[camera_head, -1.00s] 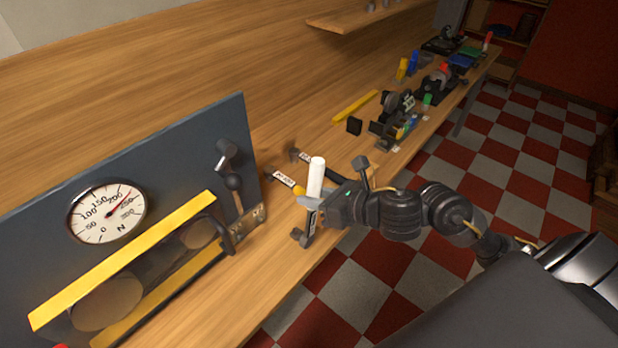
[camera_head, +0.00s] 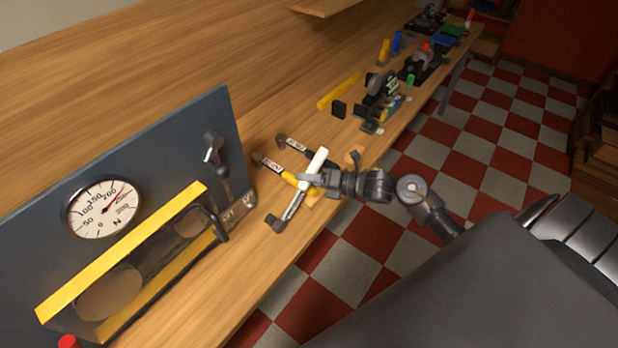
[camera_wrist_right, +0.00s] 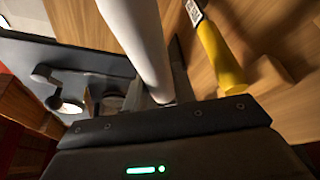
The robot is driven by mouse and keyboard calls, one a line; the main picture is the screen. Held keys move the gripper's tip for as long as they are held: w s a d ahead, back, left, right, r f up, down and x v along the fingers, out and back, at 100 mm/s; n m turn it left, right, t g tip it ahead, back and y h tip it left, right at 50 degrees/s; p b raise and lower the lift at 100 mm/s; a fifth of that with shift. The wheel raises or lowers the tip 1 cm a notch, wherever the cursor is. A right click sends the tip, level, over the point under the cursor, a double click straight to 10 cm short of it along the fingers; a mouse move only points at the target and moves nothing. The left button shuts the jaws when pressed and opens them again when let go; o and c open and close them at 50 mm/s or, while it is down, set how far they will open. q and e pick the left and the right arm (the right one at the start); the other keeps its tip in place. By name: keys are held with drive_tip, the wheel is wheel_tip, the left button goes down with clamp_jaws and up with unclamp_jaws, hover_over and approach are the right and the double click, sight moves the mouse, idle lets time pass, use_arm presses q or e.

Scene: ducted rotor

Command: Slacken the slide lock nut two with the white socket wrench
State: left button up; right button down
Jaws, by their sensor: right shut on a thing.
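The white socket wrench has a white handle (camera_head: 316,162) and a grey shaft with a dark head (camera_head: 277,223). My right gripper (camera_head: 309,179) is shut on it. The wrench is tilted, handle up to the right and head down-left near the bench's front edge; whether the head touches the bench is unclear. In the right wrist view the white handle (camera_wrist_right: 138,40) rises from the jaws. The rotor rig has a slate panel (camera_head: 215,120), a dial and a yellow-edged duct. A slotted metal bracket (camera_head: 238,208) sits at its right end. I cannot make out lock nut two. My left gripper is out of view.
Two labelled tools lie just behind the wrench, one yellow-handled (camera_head: 289,177) and one dark-handled (camera_head: 292,144). A black lever (camera_head: 218,155) stands out from the panel. Several items crowd the bench farther right. Bare wood (camera_head: 235,262) lies in front of the rig.

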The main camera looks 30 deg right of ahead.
drive_tip(key=shift+w+a, duration=0.25)
drive_tip(key=shift+w, duration=0.3)
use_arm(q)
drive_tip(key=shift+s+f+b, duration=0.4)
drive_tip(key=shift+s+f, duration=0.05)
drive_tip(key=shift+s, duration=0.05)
use_arm(e)
drive_tip(key=shift+w+a+r, duration=0.1)
drive_tip(key=shift+w+a, duration=0.25)
drive_tip(key=shift+w, duration=0.5)
drive_tip(key=shift+w+a, duration=0.3)
drive_tip(key=shift+w, duration=0.55)
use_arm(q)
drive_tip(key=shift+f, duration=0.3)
